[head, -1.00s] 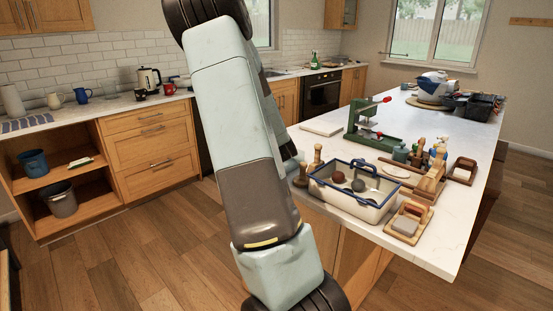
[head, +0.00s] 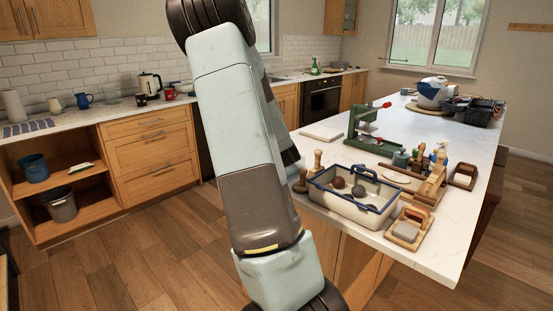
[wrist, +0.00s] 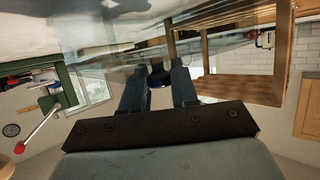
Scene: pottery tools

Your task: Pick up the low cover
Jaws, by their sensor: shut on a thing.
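In the wrist view, which looks upside down, my gripper (wrist: 160,88) has its two dark fingers on either side of a small dark thing, which I take to be the low cover (wrist: 159,77). The fingers are shut on it near their tips. Only a small dark part of it shows, and its full shape is not clear. In the head view my arm fills the middle, and neither my gripper nor the held thing can be made out.
The white island counter (head: 460,225) carries a blue-rimmed tub (head: 350,205) with balls in it, a green press (head: 365,128), wooden tools and a dark crate (head: 478,109). Open wooden shelves (head: 65,183) stand at left. Wooden floor (head: 150,255) between them is clear.

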